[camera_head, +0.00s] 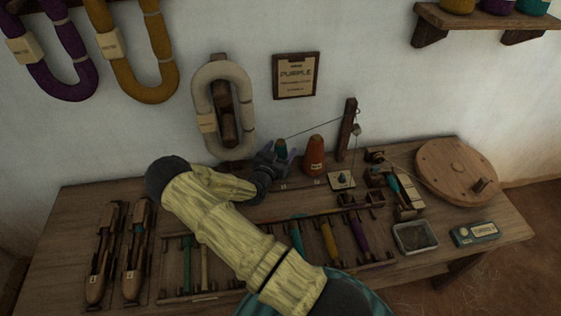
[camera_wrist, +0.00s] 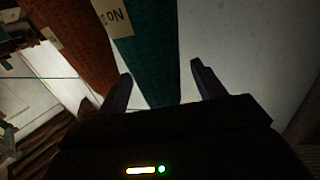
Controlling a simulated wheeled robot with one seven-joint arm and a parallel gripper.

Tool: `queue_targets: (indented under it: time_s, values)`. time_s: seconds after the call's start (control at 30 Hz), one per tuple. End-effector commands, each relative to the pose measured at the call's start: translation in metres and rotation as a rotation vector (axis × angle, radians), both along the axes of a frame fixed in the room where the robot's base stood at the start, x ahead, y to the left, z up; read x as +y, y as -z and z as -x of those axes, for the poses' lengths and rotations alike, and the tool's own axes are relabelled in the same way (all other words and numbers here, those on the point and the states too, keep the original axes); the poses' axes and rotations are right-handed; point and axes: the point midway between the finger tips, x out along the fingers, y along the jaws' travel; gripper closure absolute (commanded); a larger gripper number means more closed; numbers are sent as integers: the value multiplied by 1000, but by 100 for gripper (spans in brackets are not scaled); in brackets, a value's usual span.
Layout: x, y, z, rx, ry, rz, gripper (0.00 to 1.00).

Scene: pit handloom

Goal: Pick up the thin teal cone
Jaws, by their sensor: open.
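The thin teal cone (camera_head: 281,147) stands at the back of the wooden table, its lower part hidden by my gripper (camera_head: 274,158). In the wrist view the teal cone (camera_wrist: 158,55) shows between the two open fingers of my gripper (camera_wrist: 160,78), with a pale label near its left side. The cone appears nearer the left finger, with a gap to the right finger. I cannot tell whether either finger touches it.
An orange cone (camera_head: 314,157) stands just right of the teal one. A wooden post (camera_head: 347,130) with a thread stands beyond it. A white yarn hank (camera_head: 224,105) hangs on the wall behind. A rack (camera_head: 380,262) of coloured bobbins lies in front, partly behind my arm.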

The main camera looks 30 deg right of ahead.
Motion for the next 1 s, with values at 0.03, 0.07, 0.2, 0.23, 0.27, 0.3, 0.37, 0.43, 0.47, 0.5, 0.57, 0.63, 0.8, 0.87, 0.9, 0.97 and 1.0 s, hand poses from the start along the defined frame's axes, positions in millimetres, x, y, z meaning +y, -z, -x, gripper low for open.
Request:
queue_targets:
  time_s: [0.03,0.07,0.2,0.23,0.27,0.3,0.37,0.43,0.47,0.5,0.57,0.63,0.8,0.87,0.9,0.97,1.0]
  values:
    - [-1,0,-2,1,-1,1,32]
    - [-2,0,-2,1,-1,0,32]
    - [-2,1,-2,1,-1,0,32]
    - [-2,1,-2,1,-1,0,32]
    - [-2,1,-2,1,-1,0,32]
    - [-2,1,-2,1,-1,0,32]
    - [-2,0,-2,1,-1,0,32]
    - [-2,0,-2,1,-1,0,32]
    - [-2,0,-2,1,-1,0,32]
    - [-2,0,-2,1,-1,1,32]
    - [-2,0,-2,1,-1,1,36]
    - [-2,0,-1,1,0,1,50]
    - [-1,0,-1,1,-1,0,83]
    - [-2,0,-2,0,-1,0,93]
    - [-2,0,-2,0,0,0,93]
    - [-2,0,-1,0,0,0,93]
    - [-2,0,-1,1,0,1,93]
